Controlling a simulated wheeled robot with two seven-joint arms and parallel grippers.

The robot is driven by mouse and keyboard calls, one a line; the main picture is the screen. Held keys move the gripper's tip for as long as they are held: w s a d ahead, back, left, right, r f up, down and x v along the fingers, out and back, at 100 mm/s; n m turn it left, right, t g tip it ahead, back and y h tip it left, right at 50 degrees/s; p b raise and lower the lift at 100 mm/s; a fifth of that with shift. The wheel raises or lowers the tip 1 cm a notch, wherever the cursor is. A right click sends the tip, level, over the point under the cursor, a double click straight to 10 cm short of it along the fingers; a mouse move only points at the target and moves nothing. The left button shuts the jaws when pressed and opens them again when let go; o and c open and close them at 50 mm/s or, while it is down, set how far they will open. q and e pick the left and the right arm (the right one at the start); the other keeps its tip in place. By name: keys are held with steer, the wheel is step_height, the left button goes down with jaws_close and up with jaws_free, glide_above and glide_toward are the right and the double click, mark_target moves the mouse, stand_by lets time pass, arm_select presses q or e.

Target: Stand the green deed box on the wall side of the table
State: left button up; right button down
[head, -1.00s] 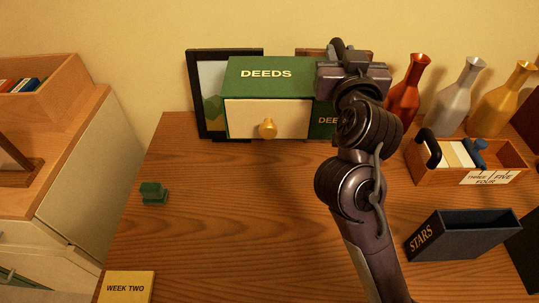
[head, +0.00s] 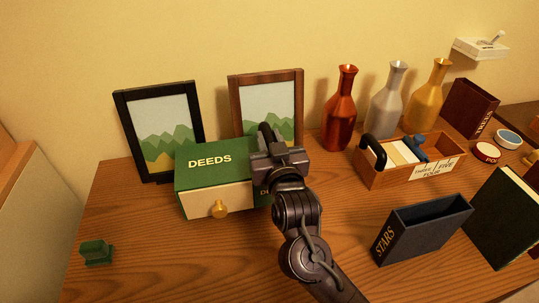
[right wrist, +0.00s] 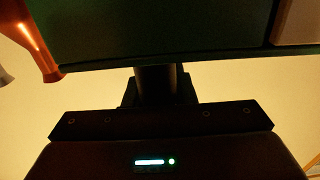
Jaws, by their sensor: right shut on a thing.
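The green deed box (head: 210,160), lettered DEEDS, has a cream front with a gold knob (head: 219,209). It is upright at the wall side of the table (head: 180,255), in front of two picture frames. I cannot tell whether its base touches the wood. My right gripper (head: 272,150) is shut on the box at its right end; its fingertips are partly hidden. In the right wrist view the box (right wrist: 150,28) fills the top as a dark green shape. My left gripper is not in view.
A black-framed picture (head: 165,125) and a brown-framed picture (head: 265,95) stand behind the box. Three bottles, red (head: 340,115), silver and gold, stand to the right. A wooden tray (head: 375,175) and a STARS box (head: 420,230) are nearer. The front left table is mostly clear.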

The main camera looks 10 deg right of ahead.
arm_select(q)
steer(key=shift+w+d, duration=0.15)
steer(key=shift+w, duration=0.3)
arm_select(e)
steer(key=shift+f, duration=2)
steer(key=c, duration=1.6)
jaws_free()
steer(key=shift+f, duration=0.25)
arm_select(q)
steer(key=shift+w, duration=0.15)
arm_select(e)
steer(key=o, duration=0.4)
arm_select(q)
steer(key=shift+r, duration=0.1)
arm_select(e)
steer(key=shift+r, duration=0.1)
